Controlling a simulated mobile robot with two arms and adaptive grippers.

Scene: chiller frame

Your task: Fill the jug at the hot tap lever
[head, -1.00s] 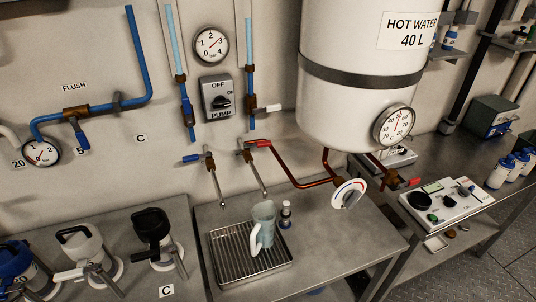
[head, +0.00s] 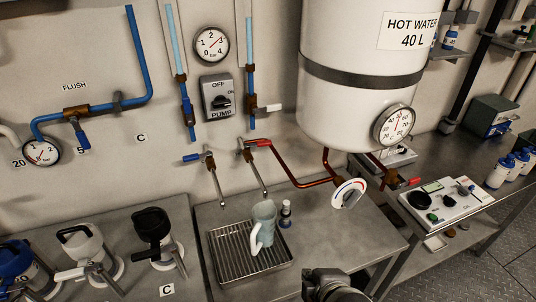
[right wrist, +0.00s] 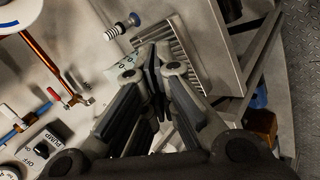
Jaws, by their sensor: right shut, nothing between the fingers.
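The pale grey-green jug (head: 263,226) stands upright on the slotted drip tray (head: 235,271), below the two tap spouts. The red hot tap lever (head: 257,143) is on the wall, on the right-hand tap, joined by a copper pipe to the heater. My right gripper (right wrist: 157,52) is shut and empty. In the head view my right gripper (head: 332,285) comes in at the bottom edge, right of the tray and apart from the jug. In the right wrist view the jug (right wrist: 122,70) is partly hidden behind the fingers. My left gripper is not in view.
The white water heater (head: 345,100) hangs above the bench, with a dial knob (head: 349,193) below it. A small bottle (head: 286,213) stands close beside the jug. Lidded pitchers (head: 153,235) stand at the left.

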